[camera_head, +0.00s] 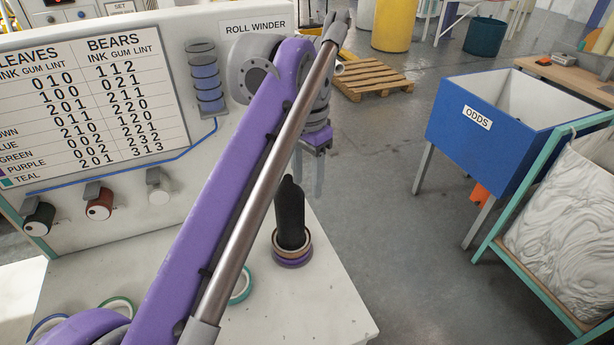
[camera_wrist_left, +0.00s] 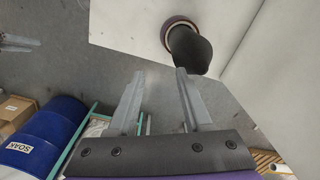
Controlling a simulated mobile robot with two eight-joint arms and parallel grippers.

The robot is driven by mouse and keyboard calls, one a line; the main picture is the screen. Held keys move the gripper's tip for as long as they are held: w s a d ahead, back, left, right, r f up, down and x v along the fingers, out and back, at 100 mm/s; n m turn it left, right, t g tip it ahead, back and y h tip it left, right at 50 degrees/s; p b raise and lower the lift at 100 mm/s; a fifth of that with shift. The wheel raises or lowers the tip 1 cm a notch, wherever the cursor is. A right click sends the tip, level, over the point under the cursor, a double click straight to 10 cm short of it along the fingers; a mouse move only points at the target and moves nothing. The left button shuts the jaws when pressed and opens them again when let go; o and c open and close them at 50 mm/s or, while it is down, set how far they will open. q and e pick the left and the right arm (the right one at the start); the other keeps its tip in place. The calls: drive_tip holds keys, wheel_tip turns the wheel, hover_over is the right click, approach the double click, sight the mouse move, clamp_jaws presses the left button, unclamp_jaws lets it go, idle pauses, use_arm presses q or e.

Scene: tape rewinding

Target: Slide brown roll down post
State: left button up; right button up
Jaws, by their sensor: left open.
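A black post (camera_head: 290,213) stands upright near the right end of the white bench. The brown roll (camera_head: 278,251) is around the foot of the post, just above a purple roll (camera_head: 292,263). In the left wrist view, the post (camera_wrist_left: 190,50) points towards the camera, with the brown roll (camera_wrist_left: 167,29) around its far end. My left gripper (camera_head: 309,186) is open and empty, its fingers pointing down behind and right of the post top. In the left wrist view, the left gripper (camera_wrist_left: 161,73) has the post beyond its fingertips. My right gripper is not identifiable.
Teal (camera_head: 241,286), green (camera_head: 117,304) and blue (camera_head: 47,326) rolls lie on the bench (camera_head: 326,290), partly behind my left arm. The roll winder panel (camera_head: 125,205) stands at the back. A blue ODDS bin (camera_head: 500,140) stands right, beyond open floor.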

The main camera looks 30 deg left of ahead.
use_arm(q)
wheel_tip(320, 180, up, 11)
drive_tip(key=p, duration=0.3)
